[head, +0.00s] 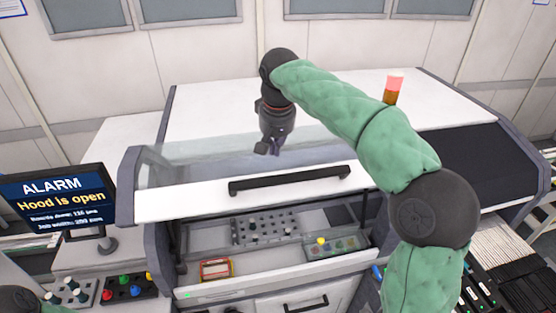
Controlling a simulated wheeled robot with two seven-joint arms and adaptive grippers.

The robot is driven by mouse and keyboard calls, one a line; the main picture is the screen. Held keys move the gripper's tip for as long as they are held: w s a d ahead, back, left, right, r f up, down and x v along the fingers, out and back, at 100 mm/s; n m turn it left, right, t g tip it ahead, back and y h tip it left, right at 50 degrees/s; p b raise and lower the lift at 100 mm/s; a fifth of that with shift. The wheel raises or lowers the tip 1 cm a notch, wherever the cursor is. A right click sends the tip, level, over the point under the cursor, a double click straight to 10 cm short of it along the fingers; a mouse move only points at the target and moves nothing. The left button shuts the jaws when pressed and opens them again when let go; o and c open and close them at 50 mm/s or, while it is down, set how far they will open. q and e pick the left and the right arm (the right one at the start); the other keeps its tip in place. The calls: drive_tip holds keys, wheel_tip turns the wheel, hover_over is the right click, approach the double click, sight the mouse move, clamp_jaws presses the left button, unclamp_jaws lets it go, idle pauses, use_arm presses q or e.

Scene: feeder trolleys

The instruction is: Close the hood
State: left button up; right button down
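The hood (190,207) of the machine is open: it has a clear window and a white front edge with a long black handle (290,180). A gap below the front edge shows the inside of the machine. My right gripper (267,149) points down over the clear window, behind the handle and apart from it. Its fingers are small and dark, and I cannot tell if they are open or shut. I see nothing held in it. My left gripper is out of view; only a bit of green arm shows at the lower left.
A screen (55,202) at the left reads "ALARM Hood is open". Inside the machine are a grey panel with knobs (265,229) and a red-and-yellow box (216,269). A signal lamp (393,89) stands on top at the back right. Button boxes (125,287) sit at the lower left.

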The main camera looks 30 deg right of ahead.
drive_tip(key=s, duration=0.2)
drive_tip(key=s+f, duration=0.1)
drive_tip(key=shift+a, duration=0.3)
drive_tip(key=shift+s+a+f, duration=0.1)
drive_tip(key=shift+s, duration=0.2)
drive_tip(key=shift+f, duration=0.2)
drive_tip(key=shift+s, duration=0.1)
